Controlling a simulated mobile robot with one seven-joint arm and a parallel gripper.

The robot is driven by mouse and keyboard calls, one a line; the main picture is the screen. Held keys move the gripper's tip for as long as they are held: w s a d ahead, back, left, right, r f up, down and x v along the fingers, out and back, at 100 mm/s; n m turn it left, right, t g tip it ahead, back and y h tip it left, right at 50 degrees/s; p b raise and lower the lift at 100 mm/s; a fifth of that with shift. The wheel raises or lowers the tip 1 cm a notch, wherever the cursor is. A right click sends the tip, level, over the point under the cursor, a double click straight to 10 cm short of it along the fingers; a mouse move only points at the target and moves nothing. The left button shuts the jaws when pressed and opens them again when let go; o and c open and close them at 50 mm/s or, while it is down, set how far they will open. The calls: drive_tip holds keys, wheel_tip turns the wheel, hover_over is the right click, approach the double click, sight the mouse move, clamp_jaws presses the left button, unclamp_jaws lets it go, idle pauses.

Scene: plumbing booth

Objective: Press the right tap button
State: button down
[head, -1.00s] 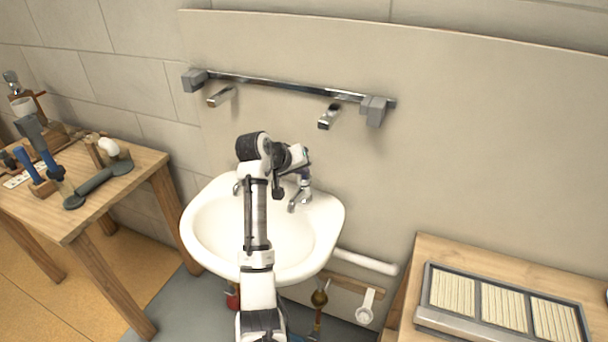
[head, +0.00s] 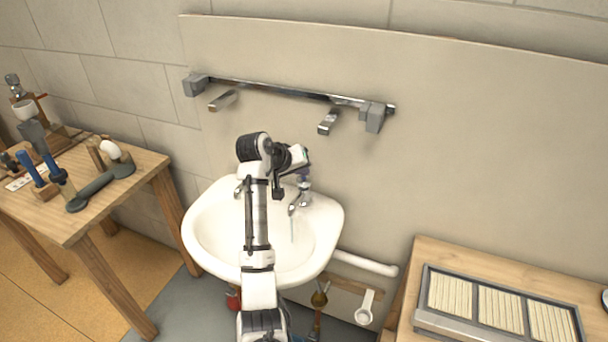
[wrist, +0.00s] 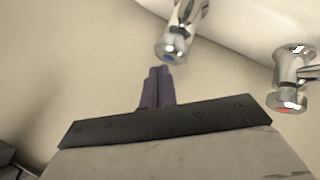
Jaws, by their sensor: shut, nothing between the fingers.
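The white sink (head: 205,222) has two chrome taps at its back edge. The right tap (head: 300,198) has a thin stream of water falling from its spout into the basin. In the wrist view it is the tap with the blue-marked button (wrist: 171,55). The left tap (head: 238,188) is partly behind my arm in the head view; in the wrist view it has a red mark (wrist: 289,107). My gripper (wrist: 159,71) is shut and empty, its purple fingertips close to the blue-marked button. Its fingers are above the right tap in the head view (head: 304,180). I cannot tell whether they touch the button.
A metal rail (head: 280,91) with brackets is on the wall above the sink. A wooden table (head: 130,188) with tools stands at the left. Another wooden table (head: 440,252) with a slatted tray (head: 422,318) stands at the right. A white pipe (head: 368,262) runs beside the sink.

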sight(301, 180)
drive_tip(key=shift+r, duration=0.3)
wheel_tip(301, 180, up, 5)
drive_tip(key=p, duration=0.4)
drive_tip(key=shift+p, duration=0.35)
idle(0.4)
